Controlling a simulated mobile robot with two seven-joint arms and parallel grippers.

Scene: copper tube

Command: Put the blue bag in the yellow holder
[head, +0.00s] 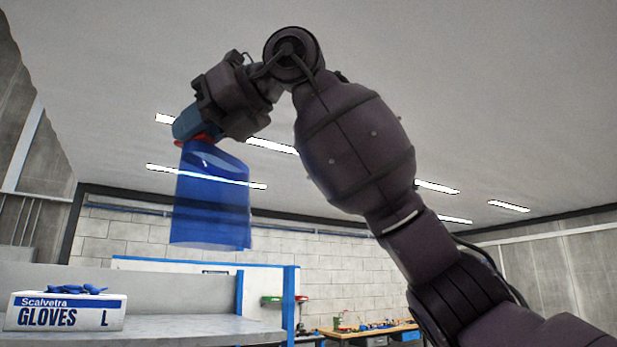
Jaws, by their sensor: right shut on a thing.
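The blue bag (211,205) is translucent and hangs down in the air, left of the middle of the head view. My right gripper (194,140) is shut on its top edge, with a bit of red showing at the grip. The arm reaches up from the lower right and bends over to the left at the top. The bag is well above the grey shelf and touches nothing else. No yellow holder can be made out. My left gripper is out of view.
A white glove box (66,312) with blue gloves on top stands on the grey metal shelf (190,330) at the lower left. A blue post (289,300) rises beside the shelf. A workbench (370,332) with small items is far behind. The air around the bag is clear.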

